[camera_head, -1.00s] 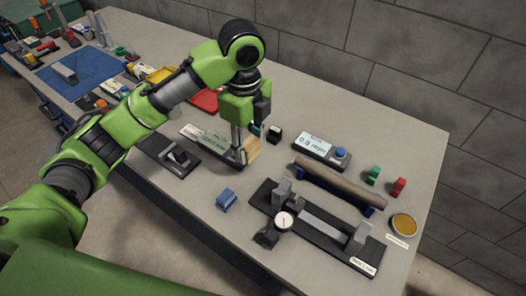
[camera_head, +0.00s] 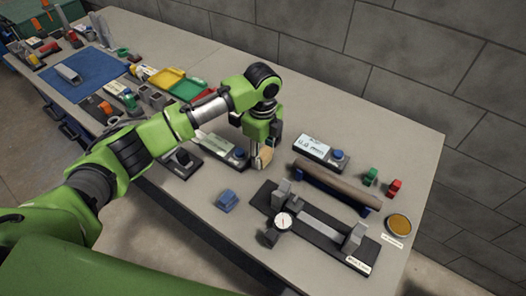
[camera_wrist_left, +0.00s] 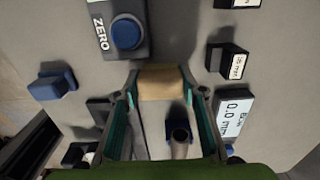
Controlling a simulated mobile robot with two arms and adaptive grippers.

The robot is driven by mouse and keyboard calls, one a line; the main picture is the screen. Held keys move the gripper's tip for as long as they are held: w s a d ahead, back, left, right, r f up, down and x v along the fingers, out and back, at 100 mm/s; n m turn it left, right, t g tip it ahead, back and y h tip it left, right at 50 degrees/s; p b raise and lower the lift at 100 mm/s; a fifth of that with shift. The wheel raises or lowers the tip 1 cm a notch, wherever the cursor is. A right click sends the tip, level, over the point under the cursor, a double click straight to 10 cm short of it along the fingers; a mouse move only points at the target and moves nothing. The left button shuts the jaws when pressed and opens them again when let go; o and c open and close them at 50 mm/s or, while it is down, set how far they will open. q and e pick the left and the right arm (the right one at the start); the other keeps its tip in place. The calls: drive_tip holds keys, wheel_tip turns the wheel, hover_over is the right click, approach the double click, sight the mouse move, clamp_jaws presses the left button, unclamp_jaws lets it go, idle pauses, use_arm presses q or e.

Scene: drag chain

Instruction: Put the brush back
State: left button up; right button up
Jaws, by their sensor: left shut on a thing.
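My left gripper (camera_head: 260,160) is shut on a tan block-like thing, which I take to be the brush (camera_head: 267,155). It is low over the workbench, beside the right end of a panel with a pale display. In the left wrist view the tan part of the brush (camera_wrist_left: 161,82) shows between the tips of the gripper's fingers (camera_wrist_left: 162,97). A grey rounded piece with a dark end also shows between the fingers; I cannot tell if it belongs to the brush. Whether the brush touches the bench is not clear. My right gripper is not in view.
A display box (camera_head: 316,148) with a blue button, a brown roller (camera_head: 335,185) and a dial-gauge fixture (camera_head: 318,228) lie to the right. A blue block (camera_head: 227,201) is in front. A round amber dish (camera_head: 399,225) is far right. Bare bench lies behind the gripper.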

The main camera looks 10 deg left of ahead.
sight(263, 152)
use_arm(q)
drive_tip(key=shift+f, duration=0.15)
drive_tip(key=o, duration=1.1)
drive_tip(key=shift+c, duration=0.2)
wheel_tip(263, 152, up, 11)
drive_tip(key=shift+r+b, duration=0.1)
drive_tip(key=shift+b, duration=1.15)
drive_tip(key=shift+s+r, duration=0.1)
drive_tip(key=shift+r, duration=0.5)
